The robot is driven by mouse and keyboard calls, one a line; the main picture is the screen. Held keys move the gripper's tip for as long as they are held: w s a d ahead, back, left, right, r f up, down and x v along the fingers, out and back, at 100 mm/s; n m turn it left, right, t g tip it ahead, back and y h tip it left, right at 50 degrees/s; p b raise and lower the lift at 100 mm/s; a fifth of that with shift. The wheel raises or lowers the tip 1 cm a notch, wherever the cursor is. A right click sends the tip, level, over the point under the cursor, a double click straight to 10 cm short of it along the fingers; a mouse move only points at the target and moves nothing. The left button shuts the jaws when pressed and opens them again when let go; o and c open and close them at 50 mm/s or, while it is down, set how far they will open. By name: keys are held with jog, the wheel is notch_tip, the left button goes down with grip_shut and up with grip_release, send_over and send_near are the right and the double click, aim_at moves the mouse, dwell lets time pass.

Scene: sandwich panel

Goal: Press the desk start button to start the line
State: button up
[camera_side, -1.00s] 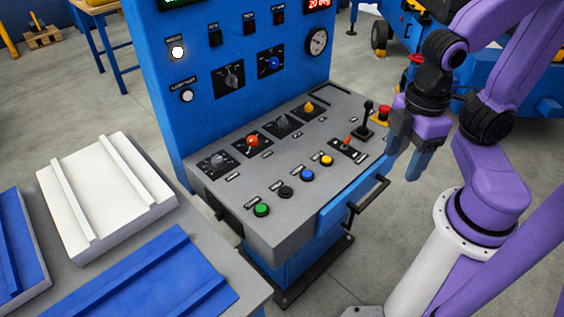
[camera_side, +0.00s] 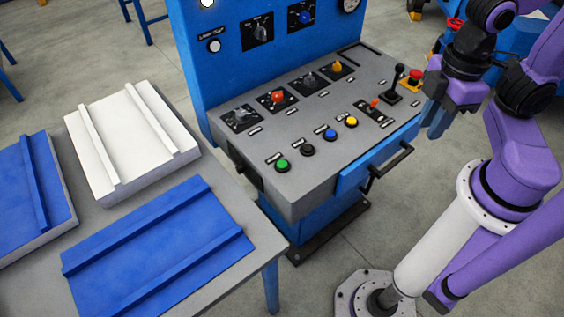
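The desk panel (camera_side: 310,185) is a grey sloped top on a blue console. Along its front edge is a row of round buttons: a green button (camera_side: 282,165), a black button (camera_side: 308,149), a blue button (camera_side: 330,134) and a yellow button (camera_side: 351,121). Their labels are too small to read, so I cannot tell by text which is the start button. My gripper (camera_side: 437,122) points down beyond the panel's right end, well away from the green button and touching nothing visible. Its blue fingers overlap in this view, so their opening is unclear.
Behind the buttons are several rotary knobs, including a red knob (camera_side: 277,97). A black joystick (camera_side: 394,82) and a red mushroom button (camera_side: 414,76) stand near my gripper. A black handle (camera_side: 387,168) sticks out in front. A table at left holds white and blue panels.

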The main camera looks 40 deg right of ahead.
grip_shut()
dwell(1.3)
jog(key=m+t+y, duration=0.5)
jog(key=m+t, duration=0.2)
jog(key=m, duration=0.8)
send_over(286, 164)
notch_tip(286, 164, down, 15)
jog(key=shift+r, duration=0.15)
jog(key=shift+n, duration=0.3)
jog(key=shift+f, duration=4.4)
